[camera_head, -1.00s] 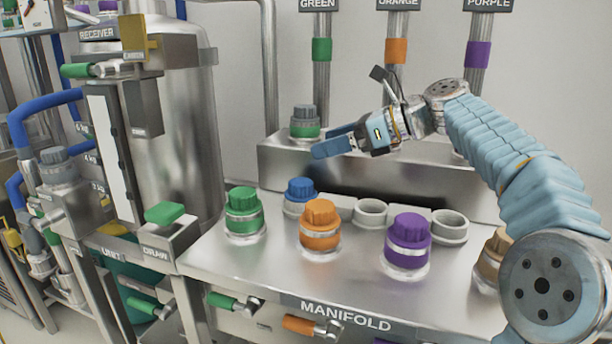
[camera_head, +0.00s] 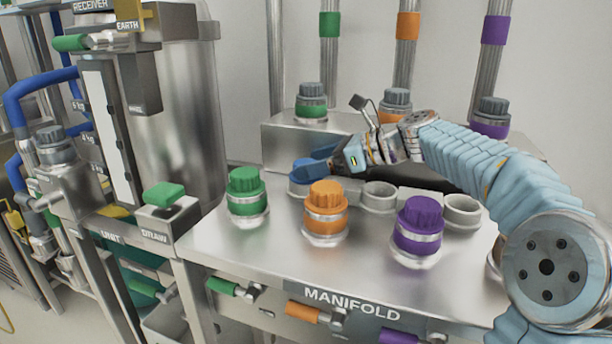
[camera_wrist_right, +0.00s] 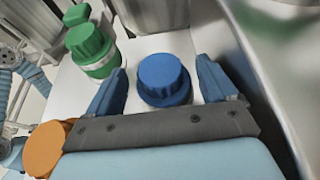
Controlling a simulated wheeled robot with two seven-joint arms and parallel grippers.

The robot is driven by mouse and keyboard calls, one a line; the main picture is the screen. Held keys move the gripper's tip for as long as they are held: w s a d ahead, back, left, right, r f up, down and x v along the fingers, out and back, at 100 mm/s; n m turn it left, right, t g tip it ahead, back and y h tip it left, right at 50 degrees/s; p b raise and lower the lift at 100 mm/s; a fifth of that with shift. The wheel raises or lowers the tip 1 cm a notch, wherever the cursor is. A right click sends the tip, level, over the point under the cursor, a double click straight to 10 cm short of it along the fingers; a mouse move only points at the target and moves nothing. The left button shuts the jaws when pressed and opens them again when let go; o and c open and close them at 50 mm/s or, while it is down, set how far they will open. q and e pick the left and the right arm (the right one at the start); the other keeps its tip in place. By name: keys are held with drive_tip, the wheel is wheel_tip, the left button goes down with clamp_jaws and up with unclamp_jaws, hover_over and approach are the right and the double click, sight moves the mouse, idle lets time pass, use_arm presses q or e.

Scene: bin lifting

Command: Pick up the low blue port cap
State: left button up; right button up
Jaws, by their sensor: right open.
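The low blue port cap (camera_wrist_right: 164,78) is a short ribbed cap on the manifold's back row. In the right wrist view it sits between the two blue fingers of my right gripper (camera_wrist_right: 160,88), with a gap on each side. My right gripper (camera_head: 318,166) is open, reaching in from the right over the cap. My left gripper is not in view.
A tall green cap (camera_head: 246,193), an orange cap (camera_head: 326,208) and a purple cap (camera_head: 418,226) stand in front on the manifold (camera_head: 270,258). Two empty port rings (camera_head: 378,197) lie to the right. A raised metal block (camera_head: 285,143) stands behind.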

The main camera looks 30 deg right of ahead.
drive_tip(key=x, duration=0.2)
drive_tip(key=shift+w+a+f, duration=0.1)
drive_tip(key=shift+w+a, duration=0.05)
drive_tip(key=shift+a, duration=0.05)
drive_tip(key=c, duration=1.3)
drive_tip(key=shift+r, duration=0.5)
wheel_tip(320, 180, up, 3)
drive_tip(key=shift+f+p, duration=0.15)
drive_tip(key=shift+p, duration=0.3)
drive_tip(key=shift+s+a+r+p, duration=0.1)
drive_tip(key=shift+s+a+r, duration=0.3)
drive_tip(key=shift+a+r, duration=2.1)
drive_tip(key=shift+s+a+r+p, duration=0.1)
drive_tip(key=shift+s+a+r, duration=0.35)
drive_tip(key=shift+a+r, duration=2.05)
drive_tip(key=shift+s+a+r+p, duration=0.1)
drive_tip(key=shift+s+a+r, duration=0.3)
drive_tip(key=shift+a+r, duration=2.05)
drive_tip(key=shift+d+r, duration=0.5)
drive_tip(key=shift+d, duration=0.05)
